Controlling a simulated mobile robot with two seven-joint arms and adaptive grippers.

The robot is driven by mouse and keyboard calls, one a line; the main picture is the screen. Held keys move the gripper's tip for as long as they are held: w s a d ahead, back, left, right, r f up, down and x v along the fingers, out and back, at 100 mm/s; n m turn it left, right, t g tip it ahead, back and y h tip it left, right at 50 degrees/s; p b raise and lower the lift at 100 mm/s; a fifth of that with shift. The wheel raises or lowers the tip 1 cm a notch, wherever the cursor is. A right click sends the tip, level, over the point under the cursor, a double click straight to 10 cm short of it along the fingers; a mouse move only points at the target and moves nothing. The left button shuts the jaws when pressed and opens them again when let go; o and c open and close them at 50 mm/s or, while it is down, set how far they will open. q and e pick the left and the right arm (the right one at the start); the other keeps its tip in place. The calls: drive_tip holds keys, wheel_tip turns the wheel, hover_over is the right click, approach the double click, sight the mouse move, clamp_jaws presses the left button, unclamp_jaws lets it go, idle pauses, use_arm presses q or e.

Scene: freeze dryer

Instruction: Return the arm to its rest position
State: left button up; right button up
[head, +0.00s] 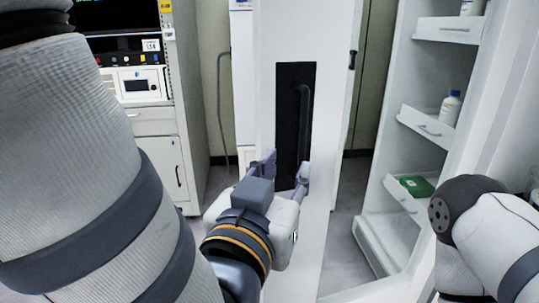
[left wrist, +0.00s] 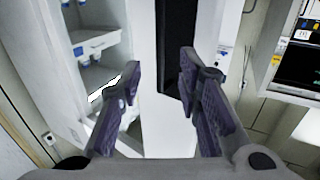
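My left gripper (head: 284,174) is in the middle of the head view, in front of the lower part of a white door panel (head: 334,120). Its two fingers stand apart with nothing between them. The left wrist view shows the same open, empty gripper (left wrist: 160,72), pointing at the white panel. The panel has a black recess with a dark upright handle (head: 304,115), just above and beyond the fingertips. The fingers look apart from the handle. Part of my right arm (head: 490,235) shows at the lower right, but its gripper is out of view.
An open white shelf unit (head: 398,215) with bottles and a green box (head: 416,186) stands to the right. A white cabinet (head: 152,165) with instruments stands at the left. Grey floor shows between the cabinet and the panel.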

use_arm(q)
drive_tip(key=s+a+f+n+g+y, duration=0.1)
drive_tip(key=s+a+f+g, duration=0.2)
drive_tip(key=f, duration=0.7)
drive_tip(key=s+a+f+n+g+y, duration=0.1)
drive_tip(key=a+f+g+y, duration=0.15)
drive_tip(key=a+f, duration=0.5)
drive_tip(key=s+a+f+n+g+y, duration=0.15)
drive_tip(key=f+g, duration=0.25)
drive_tip(key=f, duration=0.7)
drive_tip(key=s+a+f+g, duration=0.3)
drive_tip(key=s+a+f, duration=0.1)
drive_tip(key=s, duration=0.4)
drive_tip(key=s+a+f+g, duration=0.3)
drive_tip(key=s+a+f, duration=0.1)
drive_tip(key=s, duration=0.4)
drive_tip(key=s+a+f+g+y, duration=0.1)
drive_tip(key=s+a+f+g, duration=0.2)
drive_tip(key=s, duration=0.6)
wheel_tip(320, 180, down, 2)
drive_tip(key=shift+a+f+n, duration=0.25)
drive_tip(key=shift+a+n, duration=0.2)
drive_tip(key=shift+a, duration=0.65)
drive_tip(key=shift+c, duration=0.3)
